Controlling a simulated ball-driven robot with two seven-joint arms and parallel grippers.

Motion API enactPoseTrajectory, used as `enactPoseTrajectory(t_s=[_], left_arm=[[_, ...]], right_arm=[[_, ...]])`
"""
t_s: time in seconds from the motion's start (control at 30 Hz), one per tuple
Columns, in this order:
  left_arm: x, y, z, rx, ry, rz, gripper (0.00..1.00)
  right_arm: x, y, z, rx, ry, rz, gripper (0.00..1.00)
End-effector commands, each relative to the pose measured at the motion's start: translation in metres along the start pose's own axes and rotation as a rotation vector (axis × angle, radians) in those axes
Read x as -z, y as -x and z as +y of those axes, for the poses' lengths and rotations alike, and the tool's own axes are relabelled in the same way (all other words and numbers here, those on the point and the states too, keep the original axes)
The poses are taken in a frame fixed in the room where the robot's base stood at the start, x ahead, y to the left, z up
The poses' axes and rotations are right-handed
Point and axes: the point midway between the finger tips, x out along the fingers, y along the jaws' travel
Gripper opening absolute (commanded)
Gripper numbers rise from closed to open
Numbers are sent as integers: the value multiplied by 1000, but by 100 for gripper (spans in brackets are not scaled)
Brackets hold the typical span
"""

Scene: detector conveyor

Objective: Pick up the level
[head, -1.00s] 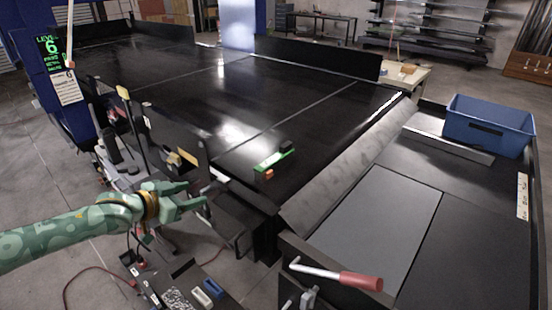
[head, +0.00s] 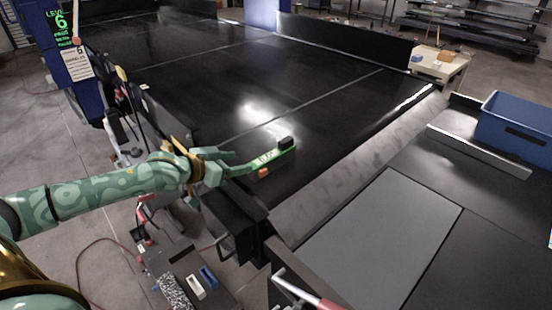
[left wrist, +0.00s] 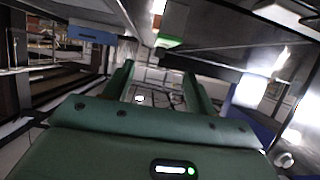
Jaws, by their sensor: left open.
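The level, a green bar (head: 270,157), lies on the black conveyor belt (head: 330,115) near its front edge. A small black block sits at its far right end and a small orange piece lies beside its near side. My left gripper (head: 228,164) is open, its fingertips at or just short of the level's left end; whether they touch it is unclear. In the left wrist view the open fingers (left wrist: 160,72) show with nothing between them, and a green patch (left wrist: 170,42), likely the level, lies beyond them. My right gripper is out of view.
A grey sloped roller strip (head: 350,165) borders the belt, with a side table holding a grey panel (head: 385,230) and a blue bin (head: 515,125). A blue post with a level sign (head: 65,35) stands left. A red-handled tool (head: 330,304) is at the bottom.

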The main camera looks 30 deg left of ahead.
Motion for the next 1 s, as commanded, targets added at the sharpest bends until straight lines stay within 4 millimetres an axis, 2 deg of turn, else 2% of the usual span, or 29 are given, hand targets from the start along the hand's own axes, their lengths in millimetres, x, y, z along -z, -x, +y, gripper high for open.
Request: enactPoseTrajectory(t_s=[0.17, 0.33, 0.57, 0.83, 1.0], left_arm=[[2, -38, -1, 1, 4, 6, 56], [1, -70, -1, 1, 3, 4, 56], [2, -88, -2, 1, 1, 1, 56], [3, -128, -8, 0, 2, 2, 56], [4, -135, -8, 0, 0, 0, 56]], right_arm=[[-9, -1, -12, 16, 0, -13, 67], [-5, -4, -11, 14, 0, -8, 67], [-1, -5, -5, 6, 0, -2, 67], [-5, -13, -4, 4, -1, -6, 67], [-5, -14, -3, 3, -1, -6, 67]])
